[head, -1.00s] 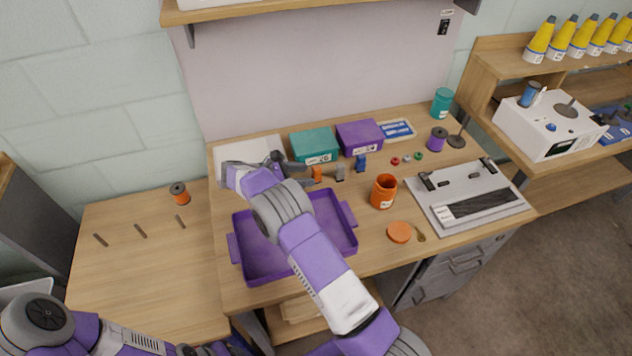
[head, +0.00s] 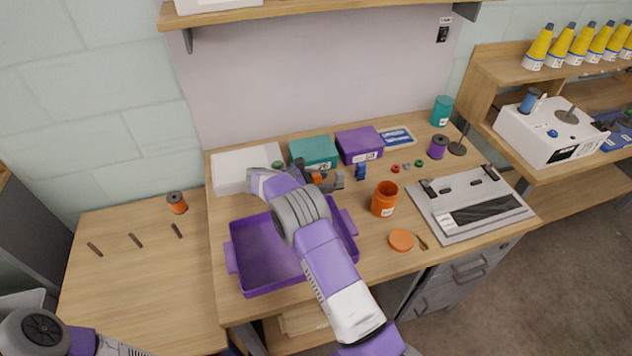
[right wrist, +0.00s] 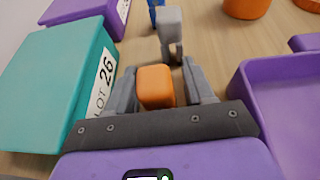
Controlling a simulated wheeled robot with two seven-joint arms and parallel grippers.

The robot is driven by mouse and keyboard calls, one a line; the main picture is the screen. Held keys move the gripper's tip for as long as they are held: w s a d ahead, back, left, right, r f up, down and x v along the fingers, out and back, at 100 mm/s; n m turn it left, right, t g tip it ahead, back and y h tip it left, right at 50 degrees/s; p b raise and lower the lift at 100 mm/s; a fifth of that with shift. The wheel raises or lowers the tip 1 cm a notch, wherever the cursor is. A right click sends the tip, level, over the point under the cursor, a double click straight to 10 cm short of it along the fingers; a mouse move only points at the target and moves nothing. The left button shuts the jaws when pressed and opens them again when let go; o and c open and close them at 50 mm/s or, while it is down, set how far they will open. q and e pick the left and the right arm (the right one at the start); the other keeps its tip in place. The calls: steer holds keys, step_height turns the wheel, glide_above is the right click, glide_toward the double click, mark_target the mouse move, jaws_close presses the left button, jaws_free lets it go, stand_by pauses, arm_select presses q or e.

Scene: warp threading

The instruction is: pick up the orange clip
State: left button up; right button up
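The orange clip (head: 317,178) stands on the table in front of the teal box and is partly hidden by my right gripper in the head view. In the right wrist view the orange clip (right wrist: 155,86) is between the two fingers of my right gripper (right wrist: 160,75). The fingers stand apart on either side of it, with a narrow gap showing at the right. My right gripper (head: 326,180) is low, near the table. A grey clip (right wrist: 170,30) stands just beyond the fingertips. My left gripper is out of the head view; only part of its arm shows at lower left.
The teal box (head: 314,152) is close beside the gripper, and the purple tray (head: 232,257) lies on its other side. A blue clip (head: 361,171), purple box (head: 358,143) and orange jar (head: 384,198) are further right. A white box (head: 230,172) is at left.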

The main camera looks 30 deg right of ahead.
steer(key=c, duration=0.9)
